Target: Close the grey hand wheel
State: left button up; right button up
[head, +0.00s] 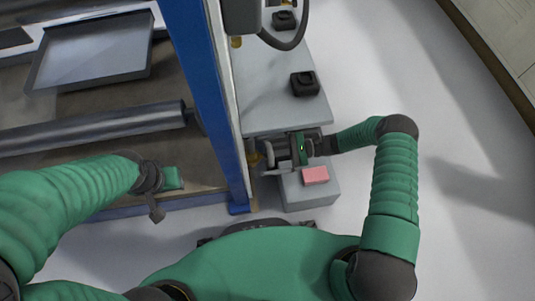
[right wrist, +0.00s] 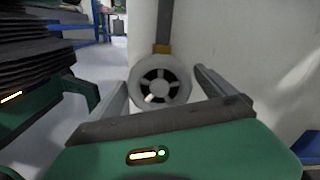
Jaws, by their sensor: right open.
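The grey hand wheel (right wrist: 160,86) shows in the right wrist view as a spoked ring with a hub. It faces my gripper, below a brass-coloured fitting on a grey upright pipe. My right gripper (right wrist: 164,80) is open, one finger to each side of the wheel; I cannot tell whether either finger touches it. In the head view my right gripper (head: 274,157) reaches left to the blue post, and the wheel is mostly hidden there. My left gripper (head: 156,201) is over the left side, apart from the wheel; its jaws are unclear.
A blue post (head: 208,105) stands just left of my right gripper. A grey bench (head: 275,100) carries black blocks (head: 305,84), and a pink block (head: 315,175) lies on a lower grey surface. A metal tray (head: 92,52) and a roller (head: 90,130) are at left. The floor at right is clear.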

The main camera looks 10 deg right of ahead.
jog(key=c, duration=1.4)
jog(key=shift+o, duration=0.2)
jog(key=shift+m, duration=0.3)
jog(key=m, duration=0.2)
jog(key=shift+m, duration=2.1)
jog(key=shift+d, duration=0.1)
jog(key=o, duration=1.4)
jog(key=shift+c, duration=0.2)
